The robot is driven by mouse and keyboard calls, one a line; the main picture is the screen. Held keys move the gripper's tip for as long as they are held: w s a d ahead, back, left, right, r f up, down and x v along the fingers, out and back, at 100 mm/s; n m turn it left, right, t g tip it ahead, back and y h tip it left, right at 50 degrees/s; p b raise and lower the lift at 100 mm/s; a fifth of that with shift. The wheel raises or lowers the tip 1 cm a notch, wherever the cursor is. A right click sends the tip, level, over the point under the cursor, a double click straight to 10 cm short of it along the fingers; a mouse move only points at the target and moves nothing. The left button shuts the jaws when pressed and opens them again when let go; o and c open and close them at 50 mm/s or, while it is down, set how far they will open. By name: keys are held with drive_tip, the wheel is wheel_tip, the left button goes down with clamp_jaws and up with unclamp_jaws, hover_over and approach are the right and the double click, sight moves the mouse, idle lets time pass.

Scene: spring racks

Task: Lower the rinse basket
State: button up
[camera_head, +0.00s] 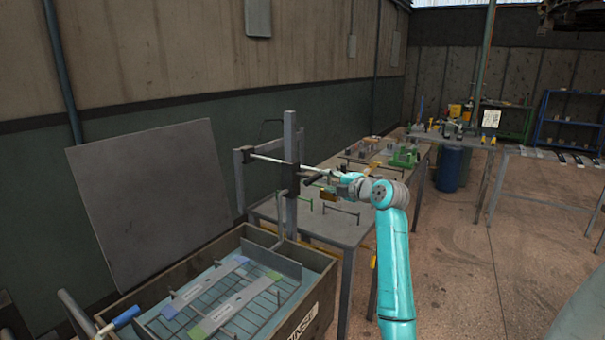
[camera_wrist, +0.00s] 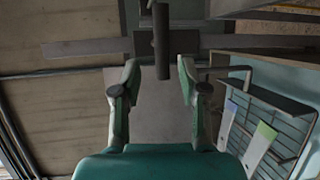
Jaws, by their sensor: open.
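The rinse basket (camera_head: 262,323) is a wire grid in the tank (camera_head: 312,300) marked with partly hidden lettering. Two flat grey bars lie on it, one with a green end and one with a blue end. The basket's grid also shows at the right of the wrist view (camera_wrist: 272,118). A grey post (camera_head: 290,165) stands behind the tank and carries a pale lever rod (camera_head: 268,159) with a dark handle (camera_wrist: 161,42). My gripper (camera_wrist: 158,76) is open, its fingers on either side of the handle's lower end. I cannot tell whether they touch it.
A grey panel (camera_head: 150,200) leans behind the tank. A workbench (camera_head: 335,230) with small fixtures stands to the right, near my arm. A blue barrel (camera_head: 453,168) is beyond it. The floor at right is mostly clear.

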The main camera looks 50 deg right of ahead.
sight(315, 177)
drive_tip(key=x, duration=1)
drive_tip(key=shift+w+d, duration=0.2)
drive_tip(key=shift+w, duration=0.1)
clamp_jaws()
